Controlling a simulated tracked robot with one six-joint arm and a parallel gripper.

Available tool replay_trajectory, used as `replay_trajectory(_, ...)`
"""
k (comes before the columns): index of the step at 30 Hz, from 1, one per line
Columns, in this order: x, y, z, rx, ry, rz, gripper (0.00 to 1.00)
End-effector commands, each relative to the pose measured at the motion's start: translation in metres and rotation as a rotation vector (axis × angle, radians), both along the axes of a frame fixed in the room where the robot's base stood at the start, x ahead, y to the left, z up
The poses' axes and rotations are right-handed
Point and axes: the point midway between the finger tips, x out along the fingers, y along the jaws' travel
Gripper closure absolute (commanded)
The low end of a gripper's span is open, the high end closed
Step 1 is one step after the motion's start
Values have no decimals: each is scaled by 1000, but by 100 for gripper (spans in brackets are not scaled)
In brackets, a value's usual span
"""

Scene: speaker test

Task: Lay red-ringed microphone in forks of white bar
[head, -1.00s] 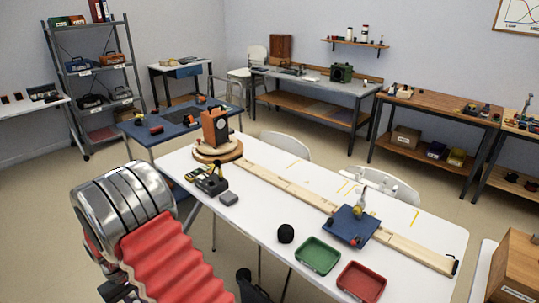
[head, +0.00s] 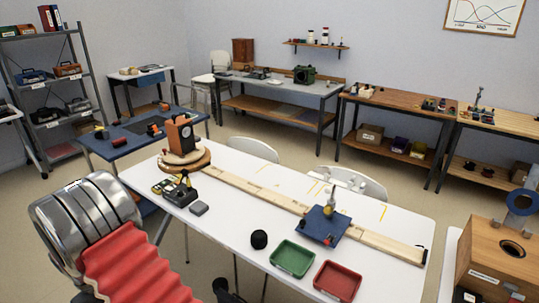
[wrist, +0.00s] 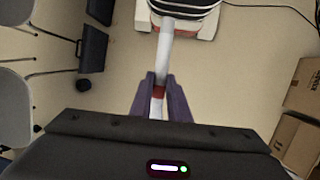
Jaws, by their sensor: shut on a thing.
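In the wrist view my gripper (wrist: 159,80) is shut on a slim white rod with a red band, which matches the red-ringed microphone (wrist: 164,52). The red band sits between the two dark fingers, and the white part runs away from them toward the top of the picture. Bare floor shows on either side of it. My gripper and the microphone cannot be made out in the head view. I cannot pick out the white bar with forks in either view.
A white table (head: 205,227) bears a long wooden rail (head: 265,196), a blue plate (head: 319,227), a green tray (head: 276,265) and a red tray (head: 340,296). A wooden box (head: 478,250) stands at right. In the wrist view, cardboard boxes (wrist: 301,88) are right and chairs (wrist: 18,95) left.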

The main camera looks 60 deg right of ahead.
Motion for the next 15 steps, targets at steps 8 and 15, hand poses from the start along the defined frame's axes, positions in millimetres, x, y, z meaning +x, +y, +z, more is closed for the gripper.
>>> replay_trajectory(8,3,-115,21,-128,1,-26,100)
replay_trajectory(15,-9,-212,44,-254,6,-36,100)
